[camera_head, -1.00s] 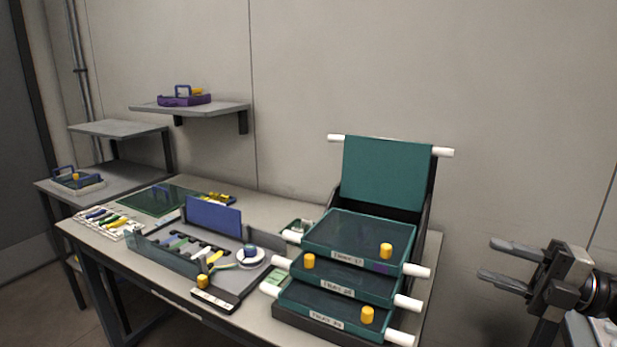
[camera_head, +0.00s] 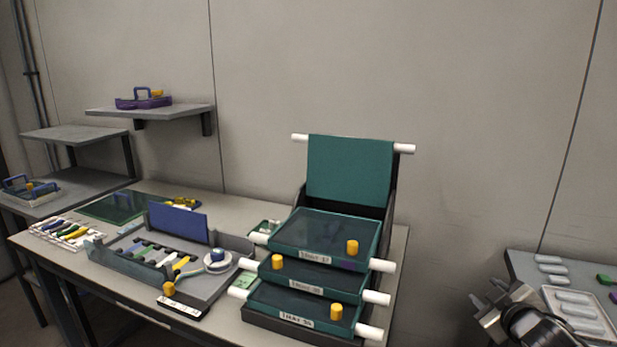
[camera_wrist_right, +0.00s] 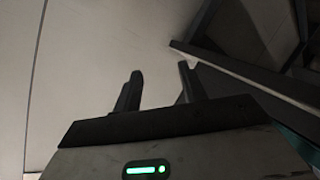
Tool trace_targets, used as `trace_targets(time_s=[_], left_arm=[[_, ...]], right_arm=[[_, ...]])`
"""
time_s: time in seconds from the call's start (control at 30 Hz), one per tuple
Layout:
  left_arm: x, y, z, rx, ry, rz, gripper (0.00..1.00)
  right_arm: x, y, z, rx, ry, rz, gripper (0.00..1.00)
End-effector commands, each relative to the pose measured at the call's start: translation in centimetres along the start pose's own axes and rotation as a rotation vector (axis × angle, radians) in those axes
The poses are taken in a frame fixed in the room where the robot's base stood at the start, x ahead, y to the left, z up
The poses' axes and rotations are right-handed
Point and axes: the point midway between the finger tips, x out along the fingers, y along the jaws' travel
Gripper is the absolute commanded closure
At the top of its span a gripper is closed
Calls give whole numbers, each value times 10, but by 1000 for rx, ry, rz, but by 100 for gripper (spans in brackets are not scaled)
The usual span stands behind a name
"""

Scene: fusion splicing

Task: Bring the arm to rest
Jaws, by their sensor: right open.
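My right gripper (camera_head: 487,306) is at the lower right of the head view, in the gap between the long table and a second table at the right. Its fingers are apart with nothing between them. In the right wrist view the two fingers (camera_wrist_right: 160,88) also show apart and empty, against the pale wall. My left gripper is not in any view.
A stack of teal trays (camera_head: 312,276) with white rods and yellow knobs stands on the long table (camera_head: 232,202). An open grey case (camera_head: 205,287) holds tools beside it. The right-hand table (camera_head: 527,270) carries a white tray (camera_head: 580,316). A wall shelf (camera_head: 160,111) holds a purple tray (camera_head: 143,103).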

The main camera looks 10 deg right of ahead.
Motion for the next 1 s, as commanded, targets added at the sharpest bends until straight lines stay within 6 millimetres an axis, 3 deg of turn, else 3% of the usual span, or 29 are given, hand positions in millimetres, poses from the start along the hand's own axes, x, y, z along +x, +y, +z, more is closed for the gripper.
trace_targets(time_s=[0.03, 0.17, 0.3, 0.4, 0.5, 0.6, 0.7, 1.0], left_arm=[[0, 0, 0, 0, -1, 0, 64], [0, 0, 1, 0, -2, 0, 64], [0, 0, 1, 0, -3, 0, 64], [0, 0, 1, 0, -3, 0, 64], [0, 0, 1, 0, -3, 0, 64], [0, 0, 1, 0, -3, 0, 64], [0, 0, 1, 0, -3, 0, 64], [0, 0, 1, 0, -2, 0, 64]], right_arm=[[-9, -35, 7, 22, -4, -54, 59], [-42, -122, 18, 93, -14, -189, 59], [-99, -213, 24, 208, -34, -337, 59], [-147, -266, 19, 310, -53, -427, 59], [-192, -303, 10, 414, -76, -493, 59], [-225, -324, 0, 501, -97, -532, 59], [-245, -334, -7, 557, -110, -550, 59], [-252, -337, -10, 577, -115, -556, 59]])
